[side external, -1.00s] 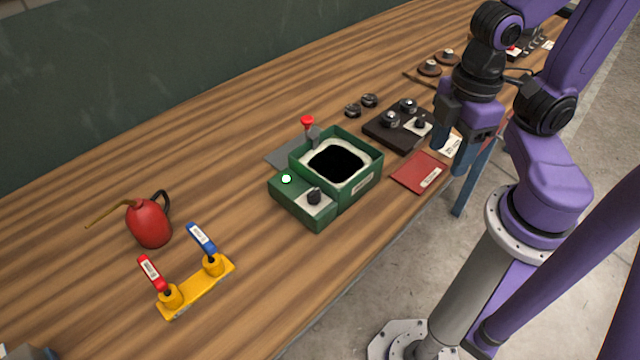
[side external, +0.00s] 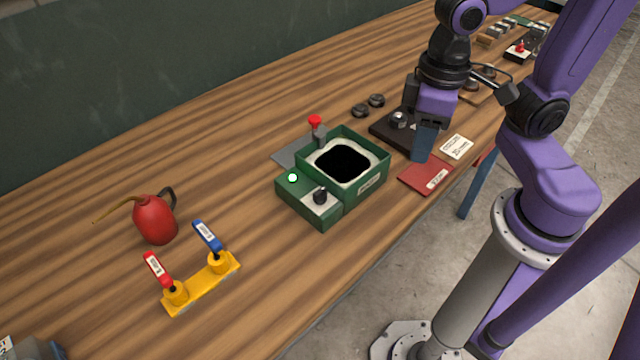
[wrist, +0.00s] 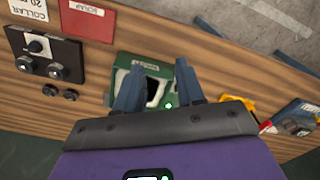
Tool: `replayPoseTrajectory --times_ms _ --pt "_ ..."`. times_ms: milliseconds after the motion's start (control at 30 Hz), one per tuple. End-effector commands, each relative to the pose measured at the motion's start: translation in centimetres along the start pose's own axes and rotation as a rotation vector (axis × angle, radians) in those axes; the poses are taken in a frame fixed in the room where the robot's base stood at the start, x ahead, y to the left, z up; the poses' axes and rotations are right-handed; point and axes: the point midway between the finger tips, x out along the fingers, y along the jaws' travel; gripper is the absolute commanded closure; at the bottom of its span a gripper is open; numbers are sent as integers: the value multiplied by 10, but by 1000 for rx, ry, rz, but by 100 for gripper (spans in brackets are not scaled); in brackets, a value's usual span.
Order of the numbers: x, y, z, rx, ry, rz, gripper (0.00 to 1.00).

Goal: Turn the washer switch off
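The washer is a green box (side external: 366,190) with a white-lined, dark basin, in the middle of the bench in the side view. A lower green switch box (side external: 296,206) joins its left side. It carries a black knob (side external: 320,195) on a pale plate and a lit green lamp (side external: 292,178). The wrist view shows the washer (wrist: 122,62) partly behind the fingers; I cannot make out the knob there. My gripper (side external: 424,143) is right of the washer, above the dark panel and red card. Its fingers (wrist: 157,85) are apart and empty in the wrist view.
A dark panel with knobs (side external: 385,133) and a red card (side external: 412,180) lie right of the washer. A red-knobbed lever (side external: 315,122) stands behind it. A red oil can (side external: 154,220) and yellow valve base (side external: 205,285) stand left. Bare wood lies between.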

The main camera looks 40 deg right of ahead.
Motion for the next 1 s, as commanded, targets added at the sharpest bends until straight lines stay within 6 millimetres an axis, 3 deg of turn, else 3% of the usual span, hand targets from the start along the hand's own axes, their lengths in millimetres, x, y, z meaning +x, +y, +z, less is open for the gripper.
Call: replayPoseTrajectory --times_ms 200,600,800,1000 --pt "-9 -8 -49 510 -3 5 62" --pt "-24 -21 -125 1455 -4 18 62" --pt "-30 -26 -151 1849 -2 25 62" --pt "-32 -28 -161 2039 0 28 62"
